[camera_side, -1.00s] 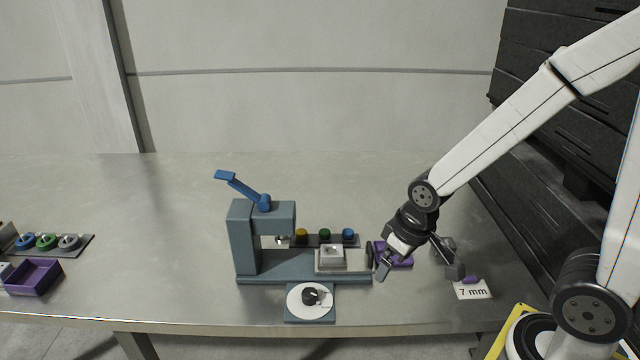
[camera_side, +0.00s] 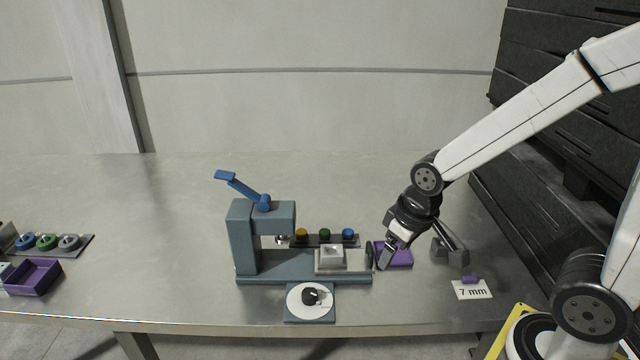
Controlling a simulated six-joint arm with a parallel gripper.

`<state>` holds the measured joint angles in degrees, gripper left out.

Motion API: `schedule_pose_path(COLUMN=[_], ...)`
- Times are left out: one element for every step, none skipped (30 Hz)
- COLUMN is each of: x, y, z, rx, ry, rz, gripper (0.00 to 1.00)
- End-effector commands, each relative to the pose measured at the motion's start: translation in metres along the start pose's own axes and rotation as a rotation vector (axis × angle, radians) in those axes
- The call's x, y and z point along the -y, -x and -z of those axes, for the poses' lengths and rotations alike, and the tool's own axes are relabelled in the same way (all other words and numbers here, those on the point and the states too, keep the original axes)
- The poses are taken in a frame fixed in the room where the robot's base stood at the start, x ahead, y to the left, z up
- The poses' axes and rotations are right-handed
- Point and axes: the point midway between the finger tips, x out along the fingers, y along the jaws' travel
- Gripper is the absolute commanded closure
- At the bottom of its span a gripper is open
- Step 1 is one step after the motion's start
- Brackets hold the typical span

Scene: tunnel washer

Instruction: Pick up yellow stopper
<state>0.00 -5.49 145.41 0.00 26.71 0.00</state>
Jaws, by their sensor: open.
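The yellow stopper (camera_side: 302,233) stands at the left end of a dark rack (camera_side: 338,239) behind the blue-grey press (camera_side: 262,235). A green stopper (camera_side: 325,233) and a blue stopper (camera_side: 348,233) stand to its right in the same rack. My gripper (camera_side: 390,258) is open, to the right of the rack and press. It is in front of a purple block or tray (camera_side: 400,257) and partly covers it. I see nothing held between the fingers.
The press has a raised blue lever (camera_side: 240,188) and a light block (camera_side: 331,257) on its base. A white dial (camera_side: 311,300) lies in front. A "7 mm" card (camera_side: 472,290) is at right. A purple tray (camera_side: 34,277) and rings are far left.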

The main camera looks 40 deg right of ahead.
Motion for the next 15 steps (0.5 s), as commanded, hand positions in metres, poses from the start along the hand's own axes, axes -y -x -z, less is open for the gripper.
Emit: schedule_pose_path(x=[0.000, 0.000, 0.000, 0.000, 0.000, 0.000, 0.000, 0.000, 0.000, 0.000, 0.000, -0.001, -0.001, -0.001, -0.001], y=[0.004, 0.006, 0.009, 0.011, 0.013, 0.017, 0.019, 0.021, 0.023, 0.022, 0.022, 0.022, 0.022, 0.022, 0.022], z=[0.001, 0.002, 0.003, 0.003, 0.004, 0.005, 0.005, 0.005, 0.006, 0.009, 0.011, 0.014, 0.016, 0.019, 0.022], rx=[-0.001, -0.001, -0.002, -0.001, -0.001, -0.003, -0.002, -0.001, -0.001, 0.003, 0.006, 0.007, 0.009, 0.012, 0.013], ry=[0.000, 0.000, 0.000, 0.000, 0.000, 0.000, 0.000, 0.000, -0.003, -0.016, -0.026, -0.041, -0.052, -0.063, -0.081], rz=[0.000, 0.000, 0.000, 0.000, 0.000, 0.000, 0.000, 0.000, 0.000, 0.000, 0.000, -0.001, -0.001, -0.001, -0.001], gripper=[0.16, 0.16, 0.16, 0.16, 0.16, 0.16, 0.16, 0.16, 0.16, 0.16, 0.16, 0.16, 0.16, 0.16, 0.16])
